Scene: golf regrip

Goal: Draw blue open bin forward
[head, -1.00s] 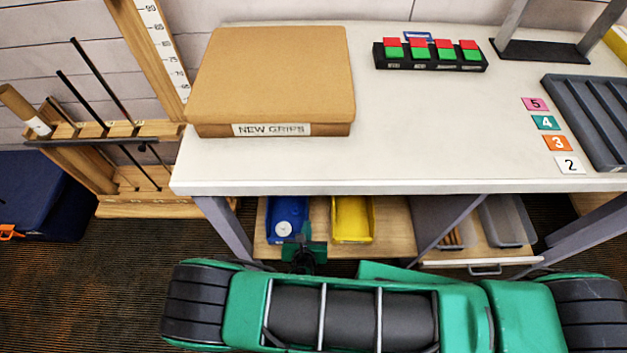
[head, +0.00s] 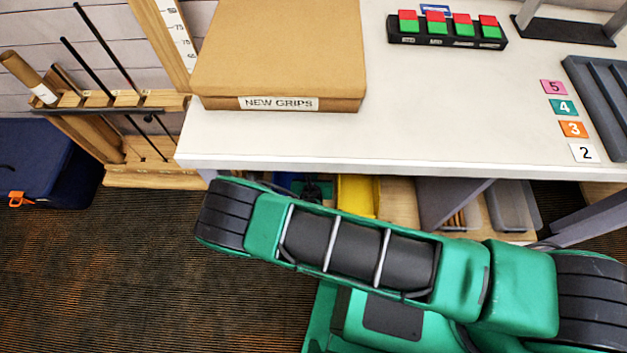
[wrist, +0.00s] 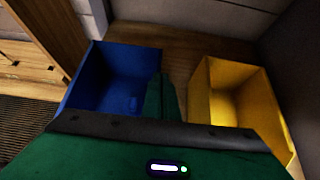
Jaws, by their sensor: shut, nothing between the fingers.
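The blue open bin (head: 284,181) sits on the wooden shelf under the table. In the head view only a small part of it shows, between the tabletop edge and my arm. In the wrist view the blue bin (wrist: 112,75) stands upright at left, its inside dark. My gripper (wrist: 161,84) is shut, with nothing held. Its green finger overlaps the bin's right wall in the wrist view; I cannot tell whether it touches. In the head view my gripper is a dark shape (head: 312,188), mostly hidden by my arm.
A yellow bin (wrist: 235,95) stands right of the blue one, with a gap between. A grey panel rises right of it. The white tabletop (head: 400,130) overhangs the shelf (head: 397,200). A grey clear bin (head: 508,208) is further right. Open carpet (head: 130,260) lies at left.

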